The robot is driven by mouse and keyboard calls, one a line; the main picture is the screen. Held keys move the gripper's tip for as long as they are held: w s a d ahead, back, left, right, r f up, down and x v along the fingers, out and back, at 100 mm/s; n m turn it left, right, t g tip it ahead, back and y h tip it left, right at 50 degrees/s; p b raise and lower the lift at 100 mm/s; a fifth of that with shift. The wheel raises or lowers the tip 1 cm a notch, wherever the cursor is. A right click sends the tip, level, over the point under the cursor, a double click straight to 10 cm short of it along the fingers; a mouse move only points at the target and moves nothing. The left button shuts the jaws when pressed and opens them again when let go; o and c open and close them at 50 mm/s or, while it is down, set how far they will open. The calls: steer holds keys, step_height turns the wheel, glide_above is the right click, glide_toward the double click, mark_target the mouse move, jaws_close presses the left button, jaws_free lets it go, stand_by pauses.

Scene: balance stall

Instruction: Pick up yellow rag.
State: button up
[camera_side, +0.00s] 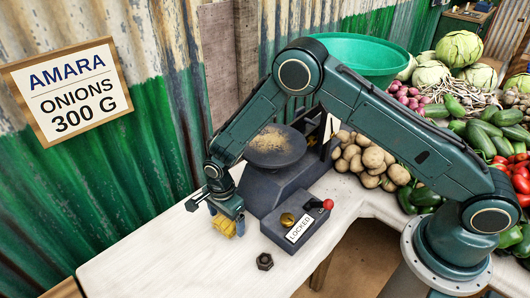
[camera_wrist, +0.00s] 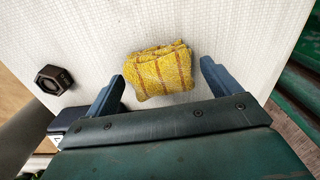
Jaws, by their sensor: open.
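The yellow rag (camera_wrist: 160,72) is folded, with darker stripes, and lies on the white table. In the wrist view it sits just beyond and between the two open fingers of my gripper (camera_wrist: 163,86), with a gap at each side. In the side view the rag (camera_side: 225,226) shows below my gripper (camera_side: 226,212) at the left part of the table, partly hidden by it. My gripper is open and points down. I cannot tell its exact height above the rag.
A dark hex nut (camera_side: 265,261) lies on the white table (camera_side: 180,262). A box labelled LOCKED (camera_side: 299,230) with a red knob stands right of my gripper, before a scale with a dusty pan (camera_side: 276,146). Potatoes (camera_side: 372,160) lie farther right. The table's front left is clear.

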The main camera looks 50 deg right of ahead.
mark_target(226, 219)
steer(key=shift+f, duration=0.2)
steer(key=shift+c, duration=0.2)
steer(key=c, duration=1)
steer(key=shift+r, duration=0.1)
step_height(226, 219, up, 20)
steer(key=shift+f, duration=0.1)
stand_by(0.4)
